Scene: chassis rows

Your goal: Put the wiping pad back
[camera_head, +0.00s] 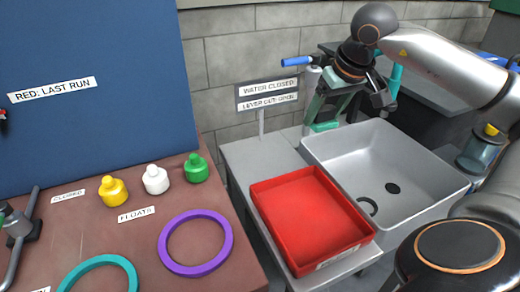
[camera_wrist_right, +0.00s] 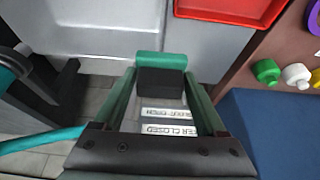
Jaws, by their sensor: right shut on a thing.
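My right gripper (camera_head: 322,112) is above the back edge of the sink counter, left of the sink's back corner and in front of the brick wall. Its green fingers show in the right wrist view (camera_wrist_right: 162,85), closed on a block with a dark grey body and a green edge. I take this block to be the wiping pad (camera_wrist_right: 160,82). It is held in the air, with the water sign (camera_wrist_right: 170,128) seen beyond it between the fingers. In the head view the pad is hard to tell from the green fingers. My left gripper is not in view.
A red tray (camera_head: 310,220) lies on the counter left of the grey sink (camera_head: 420,170). The sign (camera_head: 266,95) and blue-handled lever (camera_head: 297,61) stand close to the gripper. The brown table holds coloured floats (camera_head: 156,180) and a purple ring (camera_head: 196,243).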

